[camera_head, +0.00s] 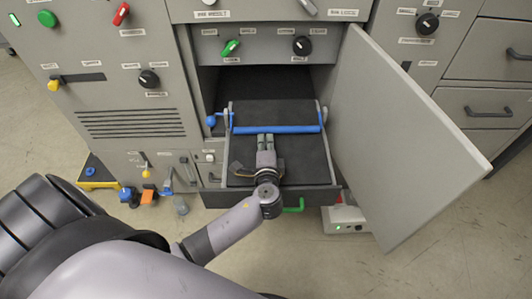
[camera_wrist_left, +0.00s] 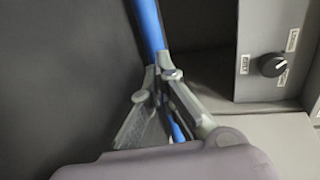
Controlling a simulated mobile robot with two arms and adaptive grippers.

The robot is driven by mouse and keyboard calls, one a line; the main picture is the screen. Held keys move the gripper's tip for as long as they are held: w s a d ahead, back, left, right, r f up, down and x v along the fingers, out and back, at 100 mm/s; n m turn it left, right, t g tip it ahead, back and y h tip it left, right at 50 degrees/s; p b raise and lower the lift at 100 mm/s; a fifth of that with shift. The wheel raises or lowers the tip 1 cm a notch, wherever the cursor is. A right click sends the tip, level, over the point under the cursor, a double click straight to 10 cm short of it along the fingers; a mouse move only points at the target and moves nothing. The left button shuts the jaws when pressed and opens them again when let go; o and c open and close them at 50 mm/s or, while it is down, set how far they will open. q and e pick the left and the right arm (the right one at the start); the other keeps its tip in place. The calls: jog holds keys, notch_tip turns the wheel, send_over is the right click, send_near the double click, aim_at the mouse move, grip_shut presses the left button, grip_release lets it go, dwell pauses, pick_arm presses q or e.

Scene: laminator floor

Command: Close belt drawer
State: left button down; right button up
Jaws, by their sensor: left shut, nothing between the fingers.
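The belt drawer (camera_head: 235,195) is pulled out from the grey machine, with a black belt surface (camera_head: 275,115) and a blue bar (camera_head: 300,129) across it. A green handle (camera_head: 294,206) sits on its front edge. My left gripper (camera_head: 266,138) is over the drawer, its fingertips at the blue bar; it is shut with nothing held. In the left wrist view the fingers (camera_wrist_left: 160,82) are close to the blue bar (camera_wrist_left: 149,25); I cannot tell if they touch. My arm hides part of the drawer front. My right gripper is not in view.
The cabinet door (camera_head: 400,140) stands wide open to the right of the drawer. A white box (camera_head: 345,220) with a green light lies on the floor below it. Colourful small items (camera_head: 148,195) are at the left base. Control knobs (camera_head: 302,45) sit above the opening.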

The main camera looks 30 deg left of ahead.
pick_arm(q)
jog(key=shift+x, duration=1.05)
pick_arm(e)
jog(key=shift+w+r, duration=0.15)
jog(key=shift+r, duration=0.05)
pick_arm(q)
jog(key=shift+w, duration=0.1)
